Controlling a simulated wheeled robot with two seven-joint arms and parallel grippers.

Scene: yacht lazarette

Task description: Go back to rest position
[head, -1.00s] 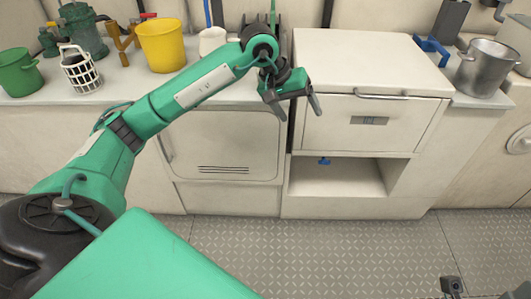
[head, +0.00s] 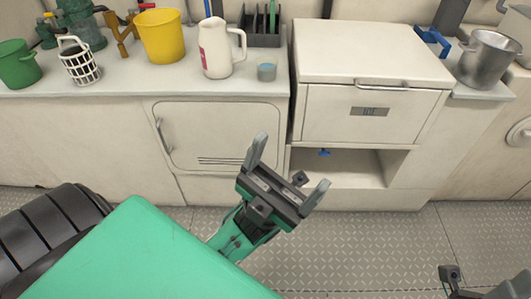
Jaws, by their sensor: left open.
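My left gripper (head: 288,172) is open and empty. Its fingers point up and to the right, in front of the lower cabinets and above the floor. It is apart from everything on the counter. A small dark part of my right arm (head: 452,275) shows at the bottom right edge; its fingers cannot be made out.
A white chest (head: 372,55) and a metal pot (head: 487,62) stand right. The floor (head: 340,245) is clear.

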